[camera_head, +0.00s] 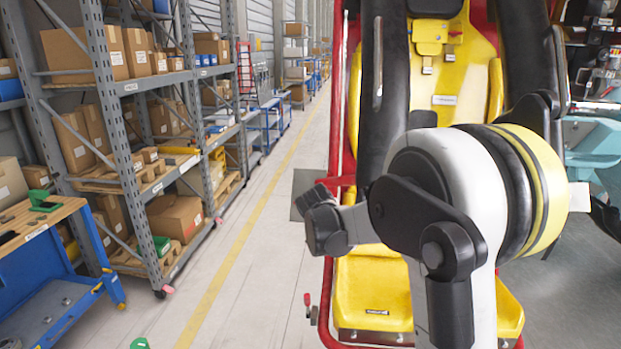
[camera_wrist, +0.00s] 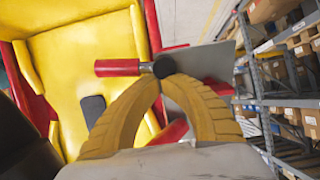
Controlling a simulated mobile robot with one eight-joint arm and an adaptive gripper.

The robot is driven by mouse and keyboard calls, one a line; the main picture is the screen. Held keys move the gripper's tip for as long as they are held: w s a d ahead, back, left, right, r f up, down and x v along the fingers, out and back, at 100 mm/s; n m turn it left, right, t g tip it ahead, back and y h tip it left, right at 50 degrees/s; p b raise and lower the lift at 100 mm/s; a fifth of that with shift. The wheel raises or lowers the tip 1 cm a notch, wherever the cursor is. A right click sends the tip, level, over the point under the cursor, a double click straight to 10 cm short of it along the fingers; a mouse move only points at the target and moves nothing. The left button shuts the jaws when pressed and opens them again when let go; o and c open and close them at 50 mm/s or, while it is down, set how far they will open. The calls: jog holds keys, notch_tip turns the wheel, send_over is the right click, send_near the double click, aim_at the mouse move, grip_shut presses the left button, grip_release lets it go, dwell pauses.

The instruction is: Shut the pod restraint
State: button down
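The pod has a yellow seat (camera_head: 372,285) in a red frame (camera_head: 340,95); the seat also fills the left of the wrist view (camera_wrist: 75,60). The restraint's black padded bars (camera_head: 384,100) run along both sides of the seatback; my arm hides their lower parts. In the wrist view, a red handle (camera_wrist: 118,67) with a round black end (camera_wrist: 163,66) lies at the fingertips of my gripper (camera_wrist: 161,80). The yellow fingers curve together and their tips appear to meet at the black end. Whether they grip it is unclear. The head view hides the fingers.
Shelves with cardboard boxes (camera_head: 175,215) stand along the left, with a blue workbench (camera_head: 75,300) in front. Teal equipment (camera_head: 592,150) stands right of the pod.

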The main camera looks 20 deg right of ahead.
jog(key=w+d+f+t+h+b, duration=0.1)
jog(key=w+d+f+b, duration=0.3)
jog(key=w, duration=0.5)
jog(key=w+d+f+t+h+b, duration=0.1)
jog(key=w+d+f+t+b, duration=0.1)
jog(key=w+d+f+b, duration=0.2)
jog(key=shift+f+b+x, duration=0.4)
jog(key=shift+f+x, duration=0.35)
jog(key=shift+x, duration=3.35)
jog(key=shift+s+a, duration=0.15)
jog(key=shift+s, duration=0.15)
